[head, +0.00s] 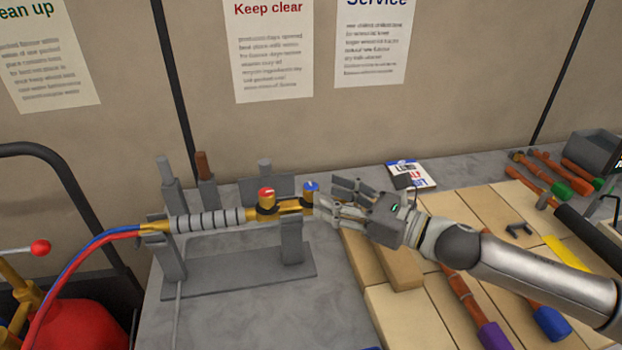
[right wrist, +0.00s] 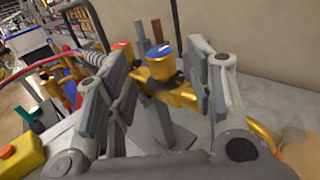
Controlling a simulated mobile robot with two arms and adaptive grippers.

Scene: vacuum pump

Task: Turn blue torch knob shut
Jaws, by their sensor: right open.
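The blue-topped torch knob (head: 311,188) sits at the right end of the brass torch (head: 236,217), which lies in a grey stand (head: 240,277). A red-topped knob (head: 266,196) is to its left. My right gripper (head: 325,201) is open, just right of the blue knob in the head view. In the right wrist view, the blue knob (right wrist: 165,60) shows as a brass cylinder with a blue top between the two open fingers. I cannot tell whether either finger touches it. My left gripper is in neither view.
Red and blue hoses (head: 95,245) run from the torch's left end to a red tank (head: 80,322). Wooden boards (head: 410,318) and several tools lie on the right of the grey table. A small booklet (head: 411,174) lies behind the right gripper.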

